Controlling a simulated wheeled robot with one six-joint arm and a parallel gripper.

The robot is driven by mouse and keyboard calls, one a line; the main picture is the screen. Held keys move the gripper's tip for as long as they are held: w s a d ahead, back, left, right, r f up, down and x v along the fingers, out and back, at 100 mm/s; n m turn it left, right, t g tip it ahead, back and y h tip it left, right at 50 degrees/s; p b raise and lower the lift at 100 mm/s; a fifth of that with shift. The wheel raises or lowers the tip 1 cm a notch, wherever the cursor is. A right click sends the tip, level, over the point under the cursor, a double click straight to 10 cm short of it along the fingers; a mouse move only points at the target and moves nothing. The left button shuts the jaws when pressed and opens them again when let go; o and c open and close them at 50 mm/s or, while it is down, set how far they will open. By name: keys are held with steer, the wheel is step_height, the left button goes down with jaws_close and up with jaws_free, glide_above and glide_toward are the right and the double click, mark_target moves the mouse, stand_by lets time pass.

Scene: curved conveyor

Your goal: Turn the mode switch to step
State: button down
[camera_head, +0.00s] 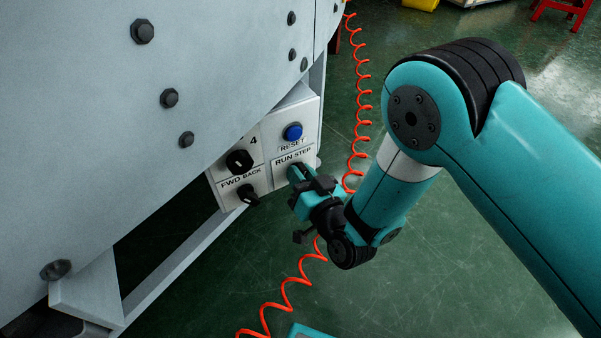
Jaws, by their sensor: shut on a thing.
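The control panel (308,110) is a light box on the conveyor's side. Its right half has a blue RESET button (293,132) and a RUN STEP label (293,156). My gripper (294,174) is at the spot just below that label, with its fingers against the panel. It is shut on the mode switch there. The switch knob is hidden behind the fingers, so I cannot tell which way it points. The left half of the panel has a black knob (239,162) under the number 4 and a black FWD BACK switch (248,194) below it.
The conveyor's large grey side wall (90,140) with dark bolts fills the left. A grey frame beam (170,268) runs below the panel. A coiled orange cable (359,120) hangs behind my wrist and trails across the green floor (420,285). Open floor lies at the lower right.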

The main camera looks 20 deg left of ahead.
steer(key=shift+w+r+m, duration=0.1)
steer(key=shift+m, duration=1)
steer(key=c, duration=1)
jaws_free()
steer(key=shift+c, duration=0.2)
steer(key=shift+d, duration=0.1)
